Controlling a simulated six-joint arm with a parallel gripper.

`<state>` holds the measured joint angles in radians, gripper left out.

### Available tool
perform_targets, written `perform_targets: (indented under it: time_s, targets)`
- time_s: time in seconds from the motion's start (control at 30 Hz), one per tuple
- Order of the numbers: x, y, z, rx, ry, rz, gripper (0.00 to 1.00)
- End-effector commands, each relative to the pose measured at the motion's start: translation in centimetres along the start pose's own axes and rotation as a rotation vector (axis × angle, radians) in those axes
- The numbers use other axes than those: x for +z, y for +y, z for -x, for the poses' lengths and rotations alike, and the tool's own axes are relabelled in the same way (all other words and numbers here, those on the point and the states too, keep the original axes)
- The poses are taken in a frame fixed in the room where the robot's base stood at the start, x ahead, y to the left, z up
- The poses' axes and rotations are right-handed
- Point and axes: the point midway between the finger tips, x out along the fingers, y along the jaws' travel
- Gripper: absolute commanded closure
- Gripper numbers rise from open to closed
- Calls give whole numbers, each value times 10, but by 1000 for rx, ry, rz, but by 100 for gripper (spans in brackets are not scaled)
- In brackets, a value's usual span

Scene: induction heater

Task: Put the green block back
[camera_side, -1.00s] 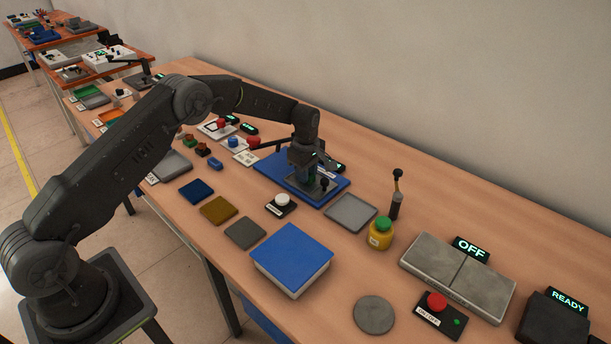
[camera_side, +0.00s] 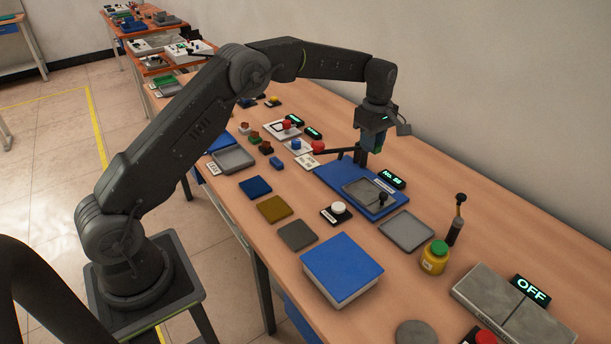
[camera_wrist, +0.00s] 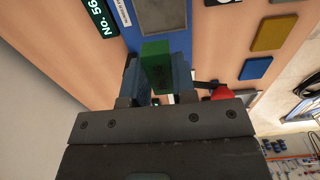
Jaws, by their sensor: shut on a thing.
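My gripper (camera_side: 374,146) is shut on a green block (camera_wrist: 157,58), held up in the air. In the side view, only a small bit of the green block (camera_side: 378,150) shows below the jaws. In the wrist view, the block sits between the two fingers (camera_wrist: 156,80), its green end facing the camera. Below is a blue base (camera_side: 345,197) with a grey plate (camera_side: 362,190) on it, a black knob at the plate's corner and a sign reading No. 56 (camera_side: 392,177). The gripper is above the base's far side, clear of it. Where the block belongs is not marked.
A red-ended lever (camera_side: 318,147) is just left of the gripper. Nearer are a white button (camera_side: 338,208), an empty grey tray (camera_side: 406,230), a yellow jar (camera_side: 434,258) and a blue-topped box (camera_side: 342,265). Flat blue, olive and grey squares (camera_side: 297,235) lie at the near edge.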

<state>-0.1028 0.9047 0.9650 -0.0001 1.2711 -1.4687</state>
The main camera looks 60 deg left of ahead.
Motion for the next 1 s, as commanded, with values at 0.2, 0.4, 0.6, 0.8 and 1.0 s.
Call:
perform_targets:
  time_s: [0.2, 0.4, 0.6, 0.8, 1.0]
  targets:
    - [-31, -10, 14, 0, 0, 6, 100]
    - [-81, -33, 16, 0, 0, 8, 100]
    - [-155, -84, 17, 0, 0, 12, 100]
    - [-217, -152, 16, 1, 1, 9, 100]
    - [-244, -201, 14, 1, 1, 5, 100]
